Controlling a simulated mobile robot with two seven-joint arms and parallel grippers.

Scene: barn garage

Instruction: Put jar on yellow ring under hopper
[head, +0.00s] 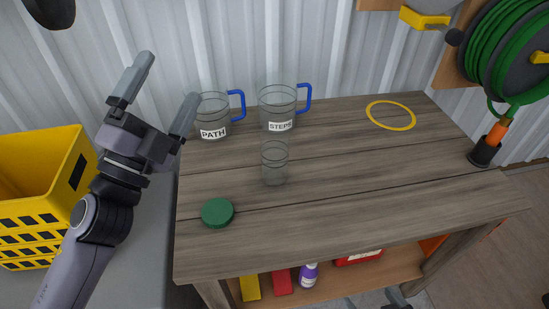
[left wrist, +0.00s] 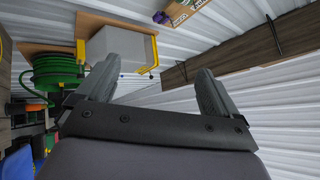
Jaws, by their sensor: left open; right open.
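A clear glass jar (head: 275,163) stands upright and open on the wooden workbench (head: 340,190), near its middle. A yellow ring (head: 391,115) lies flat and empty at the back right of the bench. Above it, the hopper's yellow lower part (head: 425,19) shows at the top edge; a grey box with yellow brackets, probably the hopper (left wrist: 122,48), shows in the left wrist view. My left gripper (head: 168,92) is raised, open and empty, left of the jar; its fingers (left wrist: 153,92) point upward. My right gripper (head: 392,299) barely shows at the bottom edge, mostly cut off.
Two clear measuring jugs with blue handles, marked PATH (head: 214,116) and STEPS (head: 278,108), stand behind the jar. A green lid (head: 217,212) lies front left. A yellow crate (head: 40,195) is left of the bench. A green hose reel (head: 510,55) hangs right; its nozzle holder (head: 485,152) stands below.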

